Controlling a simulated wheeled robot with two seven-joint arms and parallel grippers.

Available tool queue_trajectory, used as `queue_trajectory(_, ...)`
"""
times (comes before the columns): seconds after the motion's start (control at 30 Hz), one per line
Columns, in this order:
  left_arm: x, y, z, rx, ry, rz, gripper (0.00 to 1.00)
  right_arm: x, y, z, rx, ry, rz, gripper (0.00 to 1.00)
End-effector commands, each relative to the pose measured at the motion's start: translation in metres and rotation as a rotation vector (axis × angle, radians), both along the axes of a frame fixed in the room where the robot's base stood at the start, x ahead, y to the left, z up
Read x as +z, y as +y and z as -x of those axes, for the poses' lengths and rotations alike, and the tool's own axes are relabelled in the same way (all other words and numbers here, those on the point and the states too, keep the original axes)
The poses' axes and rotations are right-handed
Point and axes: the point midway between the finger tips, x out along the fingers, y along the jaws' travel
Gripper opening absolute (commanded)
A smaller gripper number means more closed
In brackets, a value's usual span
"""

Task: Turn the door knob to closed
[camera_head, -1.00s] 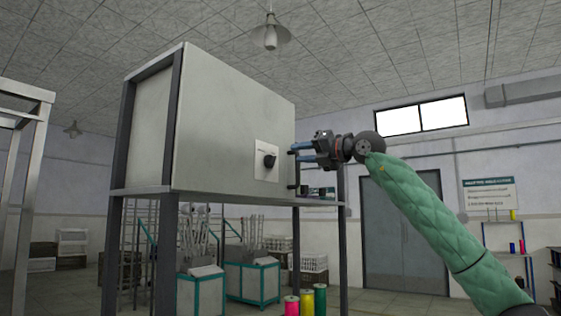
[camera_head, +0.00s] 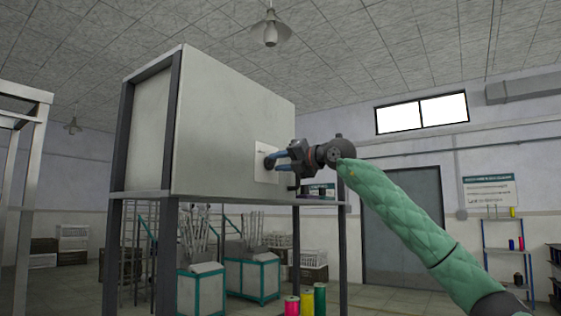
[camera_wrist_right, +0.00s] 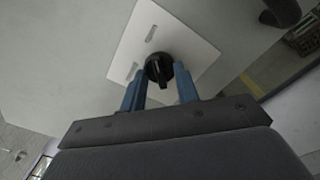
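The black door knob (camera_wrist_right: 160,70) sits on a white plate (camera_wrist_right: 172,38) on the front of the big grey cabinet (camera_head: 228,125). The plate also shows in the head view (camera_head: 263,146), where the fingers mostly hide the knob. My right gripper (camera_head: 271,160) reaches in from the right to the plate. In the wrist view its blue fingers (camera_wrist_right: 158,80) are apart, one on each side of the knob, with what look like narrow gaps. Firm contact cannot be made out. My left gripper is not in view.
A dark curved handle (camera_wrist_right: 282,12) stands off the cabinet front near the knob. The cabinet rests on a dark-legged frame (camera_head: 166,255). Teal-framed bins (camera_head: 252,278) and colored thread spools (camera_head: 306,302) are below. Open room lies right of the cabinet.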

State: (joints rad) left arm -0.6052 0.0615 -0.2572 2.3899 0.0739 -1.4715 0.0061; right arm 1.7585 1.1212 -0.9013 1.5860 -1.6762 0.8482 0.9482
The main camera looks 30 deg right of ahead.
Motion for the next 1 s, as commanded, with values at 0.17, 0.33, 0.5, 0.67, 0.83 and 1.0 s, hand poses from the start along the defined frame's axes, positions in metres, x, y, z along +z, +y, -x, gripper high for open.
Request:
queue_trajectory(0.17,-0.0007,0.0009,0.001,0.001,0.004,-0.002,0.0,-0.0001,-0.0001,-0.0002,0.0,0.0,0.0,0.31)
queue_trajectory(0.33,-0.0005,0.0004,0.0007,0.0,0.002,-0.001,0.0,-0.0001,-0.0001,-0.0001,0.0,0.0,0.0,0.05)
queue_trajectory(0.5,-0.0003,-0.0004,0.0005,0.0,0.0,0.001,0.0,-0.0003,-0.0002,-0.0002,0.0,0.0,0.0,0.0)
queue_trajectory(0.67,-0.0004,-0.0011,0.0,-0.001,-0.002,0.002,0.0,-0.0008,-0.0001,-0.0004,-0.001,-0.004,0.011,0.0)
queue_trajectory(0.83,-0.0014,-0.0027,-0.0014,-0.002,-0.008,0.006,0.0,-0.0018,0.0002,-0.0007,0.0,-0.021,0.058,0.0)
queue_trajectory(1.0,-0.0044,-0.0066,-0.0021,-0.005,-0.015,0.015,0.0,-0.0022,0.0,-0.0009,0.0,-0.06,0.156,0.0)
